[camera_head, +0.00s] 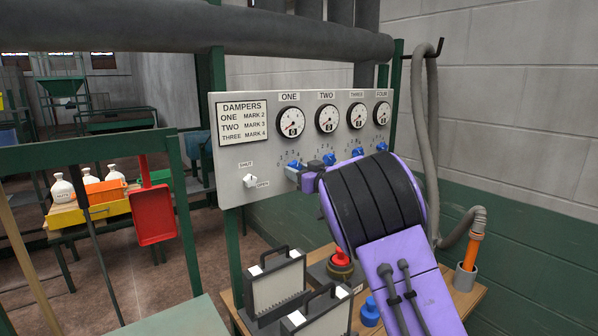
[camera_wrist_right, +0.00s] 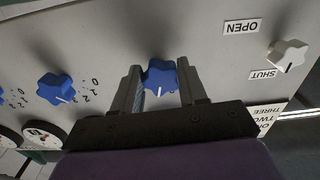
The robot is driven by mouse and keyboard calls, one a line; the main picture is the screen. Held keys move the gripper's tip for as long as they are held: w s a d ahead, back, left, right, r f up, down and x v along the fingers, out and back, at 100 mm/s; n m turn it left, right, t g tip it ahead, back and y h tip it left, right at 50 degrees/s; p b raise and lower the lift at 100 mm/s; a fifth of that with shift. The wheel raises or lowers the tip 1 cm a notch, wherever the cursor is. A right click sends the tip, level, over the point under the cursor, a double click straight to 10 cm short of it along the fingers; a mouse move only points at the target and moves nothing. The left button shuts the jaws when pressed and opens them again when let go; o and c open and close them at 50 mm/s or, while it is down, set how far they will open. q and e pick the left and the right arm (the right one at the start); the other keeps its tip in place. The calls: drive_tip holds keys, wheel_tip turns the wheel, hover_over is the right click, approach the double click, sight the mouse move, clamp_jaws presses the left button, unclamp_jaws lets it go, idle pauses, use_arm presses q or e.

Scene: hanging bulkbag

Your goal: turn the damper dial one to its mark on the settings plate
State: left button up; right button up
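The settings plate (camera_head: 242,123) on the grey panel reads ONE MARK 2, TWO MARK 3, THREE MARK 4. Damper dial one (camera_head: 294,164) is a blue lobed knob below the gauge labelled ONE (camera_head: 290,122). My right gripper (camera_head: 297,172) is at this dial. In the right wrist view dial one (camera_wrist_right: 159,76) sits between the two fingers, which appear to press on its sides. Its white pointer line faces the bottom of that picture. The fingers hide most of its scale, so its mark cannot be read. My left gripper is not in view.
Blue dial two (camera_head: 329,159) is close to the right of my gripper; dials three (camera_head: 357,152) and four (camera_head: 382,147) follow. A white SHUT/OPEN knob (camera_head: 249,181) is lower left on the panel. Black-handled cases (camera_head: 277,284) and a red-topped item (camera_head: 340,262) stand on the bench below.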

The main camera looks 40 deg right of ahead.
drive_tip(key=shift+c, duration=1.3)
drive_tip(key=shift+n, duration=0.3)
drive_tip(key=shift+d+n+b, duration=0.15)
drive_tip(key=shift+n+b, duration=1.3)
drive_tip(key=shift+n, duration=1.15)
drive_tip(key=o, duration=1.1)
drive_tip(key=shift+c, duration=0.2)
